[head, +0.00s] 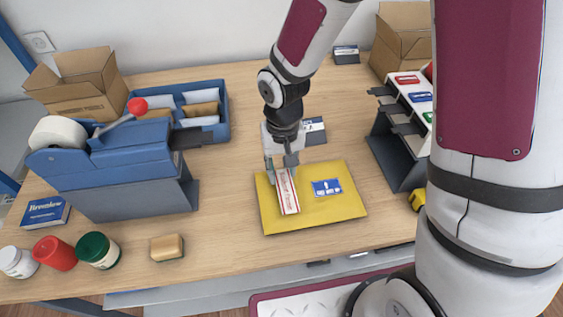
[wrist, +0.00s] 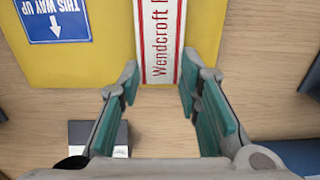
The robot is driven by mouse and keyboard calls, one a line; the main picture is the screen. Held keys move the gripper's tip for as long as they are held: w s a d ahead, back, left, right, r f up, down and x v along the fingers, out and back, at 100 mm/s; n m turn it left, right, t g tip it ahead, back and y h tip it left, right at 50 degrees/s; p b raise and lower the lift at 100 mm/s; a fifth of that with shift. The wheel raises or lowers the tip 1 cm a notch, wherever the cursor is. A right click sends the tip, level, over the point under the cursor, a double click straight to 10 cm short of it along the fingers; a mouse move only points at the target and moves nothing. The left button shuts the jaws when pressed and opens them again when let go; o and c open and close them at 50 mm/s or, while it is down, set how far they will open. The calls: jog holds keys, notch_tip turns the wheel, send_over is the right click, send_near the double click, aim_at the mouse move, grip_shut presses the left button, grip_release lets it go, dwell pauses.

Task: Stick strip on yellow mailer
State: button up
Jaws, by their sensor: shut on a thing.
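The yellow mailer (head: 310,217) lies flat on the wooden counter, and it also fills the top of the wrist view (wrist: 105,60). A blue "THIS WAY UP" label (head: 326,187) is on its right half. The strip (head: 287,192) is white with red edges and red "Wendcroft" lettering, and it lies over the mailer's left-middle part. My gripper (head: 283,163) is at the strip's far end. In the wrist view its fingers (wrist: 160,88) are closed on the strip's two long edges (wrist: 160,40). I cannot tell whether the strip fully touches the mailer.
A blue tape dispenser (head: 110,165) stands at left, with a blue tray (head: 221,110) behind it. A rack with coloured labels (head: 398,150) stands at right. A sponge (head: 167,247) and several jars are near the front left. A dark box (head: 313,130) sits behind the mailer.

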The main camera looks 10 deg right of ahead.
jog(key=o, duration=0.8)
jog(key=shift+r+p, duration=1.8)
jog(key=shift+r, duration=0.9)
jog(key=shift+r, duration=0.1)
notch_tip(320, 180, up, 8)
jog(key=p, duration=0.3)
jog(key=shift+p, duration=0.4)
